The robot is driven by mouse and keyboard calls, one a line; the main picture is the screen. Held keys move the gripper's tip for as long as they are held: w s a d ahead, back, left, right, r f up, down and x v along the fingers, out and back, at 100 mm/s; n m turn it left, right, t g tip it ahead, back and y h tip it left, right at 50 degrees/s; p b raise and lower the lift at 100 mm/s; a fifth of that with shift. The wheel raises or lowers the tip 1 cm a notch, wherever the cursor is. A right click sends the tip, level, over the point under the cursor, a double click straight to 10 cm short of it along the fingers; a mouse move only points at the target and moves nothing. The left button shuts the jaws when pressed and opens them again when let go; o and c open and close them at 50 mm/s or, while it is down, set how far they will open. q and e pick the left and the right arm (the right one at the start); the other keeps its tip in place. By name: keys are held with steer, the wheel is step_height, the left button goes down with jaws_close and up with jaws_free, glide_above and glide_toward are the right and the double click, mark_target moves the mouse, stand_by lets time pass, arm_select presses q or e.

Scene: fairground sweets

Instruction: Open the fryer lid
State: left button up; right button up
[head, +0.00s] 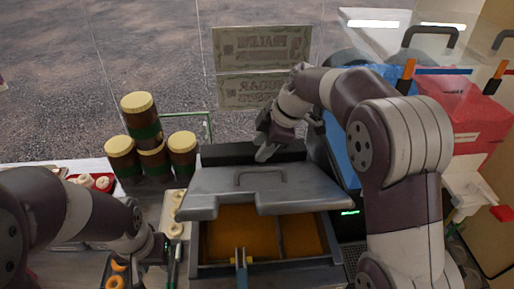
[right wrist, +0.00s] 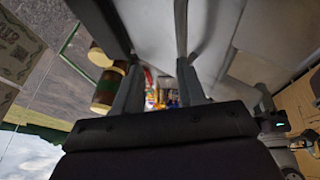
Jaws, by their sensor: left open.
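The grey fryer lid (head: 217,190), with a bar handle (head: 260,174) on top, covers the back of the fryer (head: 270,268). The front is uncovered and shows orange-brown oil (head: 232,240), so the lid stands partly open; its exact tilt is hard to tell. My right gripper (head: 264,154) is at the lid's back edge, behind the handle. In the right wrist view its two fingers (right wrist: 160,88) are apart with nothing clearly between them; a pale grey surface lies beyond. My left gripper (head: 172,260) is open and empty, low at the fryer's left side.
Brown jars with cream lids (head: 140,118) are stacked behind left. A red box (head: 470,115) stands at the right. Ring-shaped pieces (head: 118,267) lie beside my left arm. A clear panel with paper signs (head: 262,50) is behind.

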arm_select(q)
step_height(320, 180, up, 8)
steer(key=p, duration=0.6)
arm_select(e)
steer(key=v, duration=0.9)
arm_select(q)
steer(key=shift+r, duration=0.1)
steer(key=shift+s, duration=0.1)
arm_select(e)
steer(key=shift+s, duration=0.1)
